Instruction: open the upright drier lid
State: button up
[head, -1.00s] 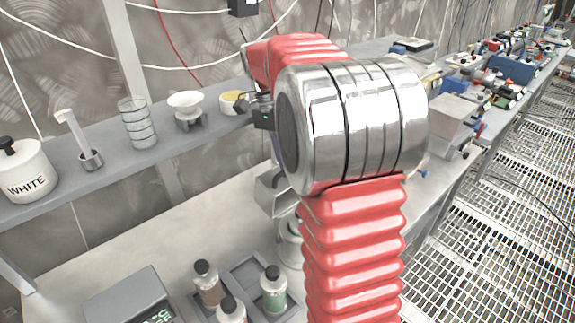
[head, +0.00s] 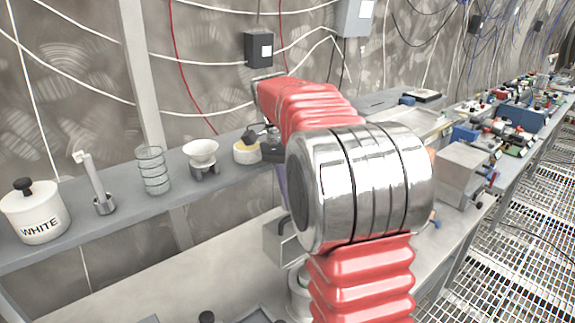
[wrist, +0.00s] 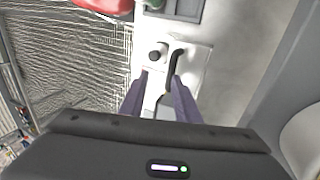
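A pale grey box-like unit (head: 275,240) stands on the bench below the shelf, partly hidden by my arm. I take it for the upright drier, but I cannot be sure. In the wrist view a light-topped unit (wrist: 200,62) with a dark curved handle (wrist: 176,66) and a small round knob (wrist: 154,56) lies just beyond my fingertips. My gripper (wrist: 159,77) is open, its two purple-grey fingers apart. The handle shows close to the right fingertip; I cannot tell whether they touch. In the head view one finger (head: 282,186) points down above the grey unit, mostly hidden.
The shelf (head: 125,195) holds a WHITE-labelled pot (head: 35,215), a wire coil (head: 153,170), a white bowl on a stand (head: 201,155) and a yellow dish (head: 246,152) close to my wrist. Cluttered benches run back right. The grating floor (head: 510,235) is clear.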

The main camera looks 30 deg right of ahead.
jog(key=v, duration=0.9)
jog(key=shift+w+r, duration=0.15)
jog(key=shift+r, duration=0.1)
jog(key=shift+a, duration=0.1)
dwell(0.3)
jog(key=s+a+f+n+t, duration=0.3)
jog(key=s+a+n+t, duration=0.2)
jog(key=s+a+n, duration=0.5)
jog(key=s+a+f+n+t, duration=0.4)
jog(key=s+a+f+n, duration=0.2)
jog(key=s+a+f, duration=0.2)
jog(key=shift+s+a+f+n+t, duration=0.2)
jog(key=shift+s+f+n+t, duration=0.15)
jog(key=shift+s+f, duration=0.6)
jog(key=shift+w+f, duration=0.25)
